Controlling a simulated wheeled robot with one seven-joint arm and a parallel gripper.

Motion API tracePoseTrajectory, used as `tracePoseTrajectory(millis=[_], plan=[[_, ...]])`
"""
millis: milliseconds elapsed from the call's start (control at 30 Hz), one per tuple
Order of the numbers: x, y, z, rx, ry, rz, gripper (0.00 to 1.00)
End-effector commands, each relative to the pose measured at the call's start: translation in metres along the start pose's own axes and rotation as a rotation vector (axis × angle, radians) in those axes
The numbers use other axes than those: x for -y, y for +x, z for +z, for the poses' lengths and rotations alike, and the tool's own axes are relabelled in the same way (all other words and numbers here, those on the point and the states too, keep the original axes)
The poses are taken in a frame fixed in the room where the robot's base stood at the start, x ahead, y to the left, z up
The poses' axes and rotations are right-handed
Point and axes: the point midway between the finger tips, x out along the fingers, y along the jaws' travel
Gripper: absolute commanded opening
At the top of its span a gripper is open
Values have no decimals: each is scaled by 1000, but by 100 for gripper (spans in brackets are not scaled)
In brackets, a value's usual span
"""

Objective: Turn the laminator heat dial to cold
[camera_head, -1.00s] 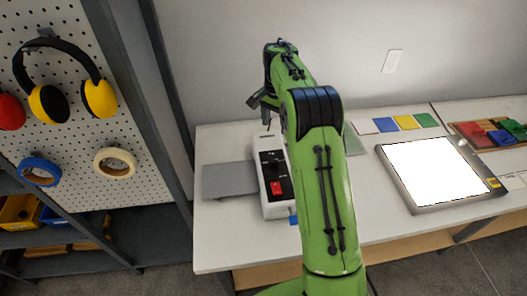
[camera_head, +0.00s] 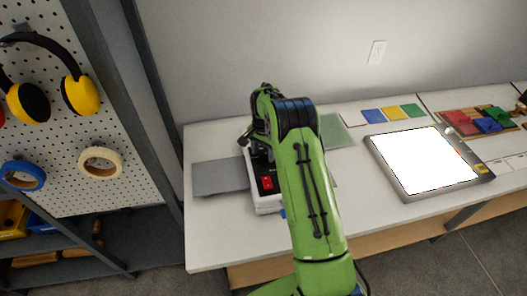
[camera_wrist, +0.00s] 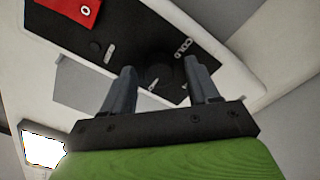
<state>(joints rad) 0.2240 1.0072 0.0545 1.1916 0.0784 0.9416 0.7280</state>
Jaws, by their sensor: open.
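The laminator (camera_head: 268,206) is a white box with a black panel on the white table, mostly hidden behind my green arm in the head view. Its black panel (camera_wrist: 130,42) fills the upper wrist view, with the word COLD to the right of a dark round heat dial (camera_wrist: 159,74). My gripper (camera_wrist: 160,72) is open, with one finger on each side of the dial. Contact with the dial cannot be told. The dial's pointer is too dark to read. A red switch (camera_wrist: 80,12) sits farther along the panel and also shows in the head view (camera_head: 267,183).
A grey sheet (camera_head: 218,178) lies left of the laminator and a green sheet (camera_head: 336,131) behind it. A lit light box (camera_head: 425,160) stands to the right. A pegboard (camera_head: 60,190) with earmuffs and tape rolls is at left. Bare table (camera_head: 360,205) lies between arm and light box.

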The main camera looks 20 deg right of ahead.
Motion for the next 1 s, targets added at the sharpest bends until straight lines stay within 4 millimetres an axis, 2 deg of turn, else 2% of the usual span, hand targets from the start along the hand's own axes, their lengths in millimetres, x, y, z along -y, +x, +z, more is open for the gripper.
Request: tracePoseTrajectory(millis=[133,500,767,1000], plan=[[0,0,0,0,-1,0,58],[0,-1,0,0,-1,0,4],[0,-1,0,0,-31,0,4],[0,-1,0,0,-156,0,4]])
